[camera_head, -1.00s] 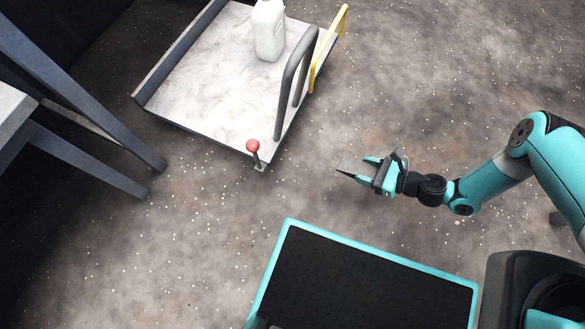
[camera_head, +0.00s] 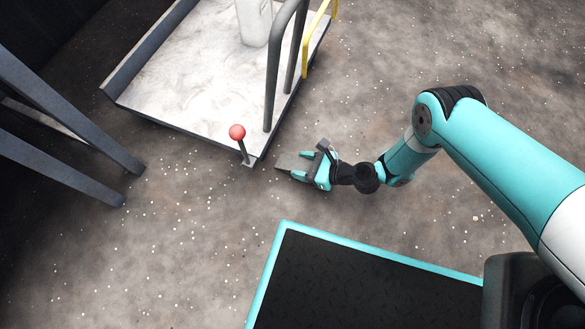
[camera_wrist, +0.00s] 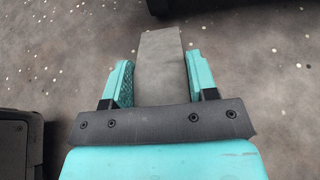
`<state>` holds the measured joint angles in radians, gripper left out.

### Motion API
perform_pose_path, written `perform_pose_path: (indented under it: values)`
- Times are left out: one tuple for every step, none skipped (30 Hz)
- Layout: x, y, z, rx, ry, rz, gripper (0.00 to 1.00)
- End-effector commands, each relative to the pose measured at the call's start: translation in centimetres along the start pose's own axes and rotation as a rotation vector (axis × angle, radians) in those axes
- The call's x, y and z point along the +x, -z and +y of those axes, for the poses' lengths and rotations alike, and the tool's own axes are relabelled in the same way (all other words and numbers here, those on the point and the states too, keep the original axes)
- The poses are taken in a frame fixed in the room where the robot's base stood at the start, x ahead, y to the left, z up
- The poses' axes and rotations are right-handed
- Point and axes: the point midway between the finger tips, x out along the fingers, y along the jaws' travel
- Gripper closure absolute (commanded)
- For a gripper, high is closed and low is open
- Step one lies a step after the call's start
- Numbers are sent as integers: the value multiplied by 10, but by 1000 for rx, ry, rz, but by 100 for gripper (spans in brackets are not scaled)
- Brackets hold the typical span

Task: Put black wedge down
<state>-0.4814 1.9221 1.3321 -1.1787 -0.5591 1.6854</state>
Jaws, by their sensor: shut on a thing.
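The wedge is a dark grey, flat-looking piece (camera_head: 290,162) held at the tip of my gripper (camera_head: 298,169) in the head view. In the wrist view the wedge (camera_wrist: 160,68) sticks out forward between the two teal fingers of my gripper (camera_wrist: 160,78). The gripper is shut on it. In the head view, the gripper and wedge show just right of the platform's front corner. I cannot tell exactly how high the wedge is above the floor.
A pale platform (camera_head: 170,82) carries a white container (camera_head: 254,22), a grey hoop rail (camera_head: 274,75) and a red-knobbed lever (camera_head: 238,133). A yellow rail (camera_head: 308,45) stands at its right edge. Blue-grey legs (camera_head: 75,125) stand at left. Speckled floor (camera_head: 180,240) is clear in front.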

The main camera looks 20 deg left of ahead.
Motion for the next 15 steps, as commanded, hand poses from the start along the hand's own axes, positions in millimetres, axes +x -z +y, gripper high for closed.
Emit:
perform_pose_path:
  values:
    - [10,-1,0,-4,-2,-1,71]
    - [13,-2,0,-4,-2,-1,71]
    - [17,-5,0,-2,-2,0,71]
    - [18,-6,0,-2,-1,0,71]
    - [19,-6,0,-1,0,1,71]
    - [21,-7,0,0,0,1,71]
    - [23,-8,0,0,0,1,71]
    - [25,-9,0,0,0,0,71]
    - [28,-10,0,-2,0,-1,71]
    - [32,-12,0,-2,-1,-2,71]
    - [34,-3,0,1,0,1,71]
    - [36,5,0,2,1,1,71]
    - [38,11,0,2,1,1,71]
    - [40,16,0,2,1,2,71]
    - [42,20,0,1,1,1,71]
